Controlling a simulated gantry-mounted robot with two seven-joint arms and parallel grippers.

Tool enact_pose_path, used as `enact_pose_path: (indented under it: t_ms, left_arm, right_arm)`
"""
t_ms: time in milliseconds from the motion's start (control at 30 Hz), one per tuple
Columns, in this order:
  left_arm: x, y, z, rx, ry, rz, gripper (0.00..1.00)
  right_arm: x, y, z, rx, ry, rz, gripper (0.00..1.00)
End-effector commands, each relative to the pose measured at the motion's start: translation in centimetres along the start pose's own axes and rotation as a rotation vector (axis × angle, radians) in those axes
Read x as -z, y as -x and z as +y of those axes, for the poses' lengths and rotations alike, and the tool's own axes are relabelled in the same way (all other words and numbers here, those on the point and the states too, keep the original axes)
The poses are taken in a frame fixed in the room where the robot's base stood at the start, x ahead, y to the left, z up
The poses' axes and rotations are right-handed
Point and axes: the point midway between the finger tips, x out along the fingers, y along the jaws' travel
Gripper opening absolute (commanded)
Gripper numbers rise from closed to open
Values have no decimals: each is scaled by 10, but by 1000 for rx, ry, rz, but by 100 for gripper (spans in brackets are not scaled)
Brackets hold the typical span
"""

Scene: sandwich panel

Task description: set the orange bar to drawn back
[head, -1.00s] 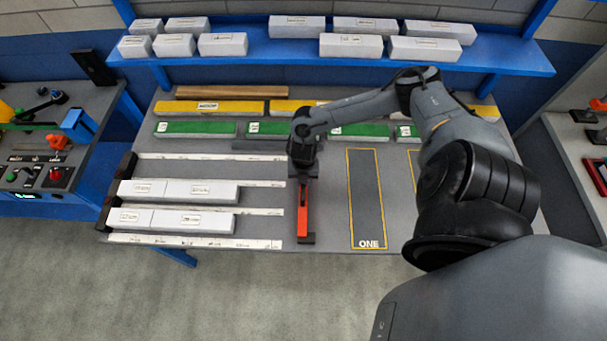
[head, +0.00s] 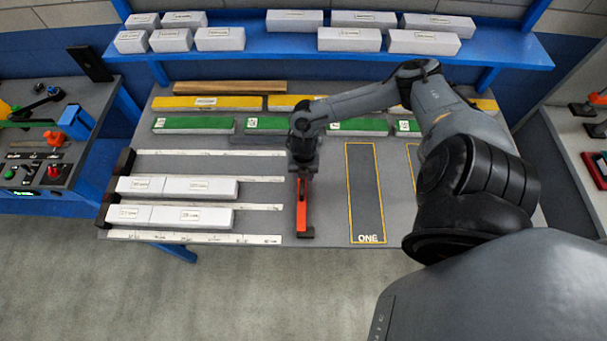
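The orange bar (head: 302,212) lies on the grey bench, its length running toward the near edge, right of the white ruled strips. A dark piece shows at its near end, close to the bench edge. My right gripper (head: 303,172) points down at the bar's far end and covers that end. Its fingers are too small and dark to tell whether they are open or shut, or whether they touch the bar. My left gripper is not in view.
White blocks (head: 190,214) lie left of the bar between ruled strips. A yellow-outlined panel marked ONE (head: 364,195) is to the right. Green bars (head: 195,125) and yellow bars (head: 208,103) lie behind. A blue shelf (head: 285,53) holds white boxes. A control station (head: 45,165) stands left.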

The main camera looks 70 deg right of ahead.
Motion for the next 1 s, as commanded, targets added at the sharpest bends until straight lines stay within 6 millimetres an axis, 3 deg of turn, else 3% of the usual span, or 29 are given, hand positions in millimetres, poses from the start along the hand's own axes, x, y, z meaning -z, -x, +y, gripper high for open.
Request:
enact_pose_path:
  t_ms: [600,1000]
  left_arm:
    - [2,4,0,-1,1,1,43]
    - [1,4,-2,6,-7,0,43]
  right_arm:
    - [0,91,0,-1,2,-2,43]
    - [0,105,0,1,1,0,43]
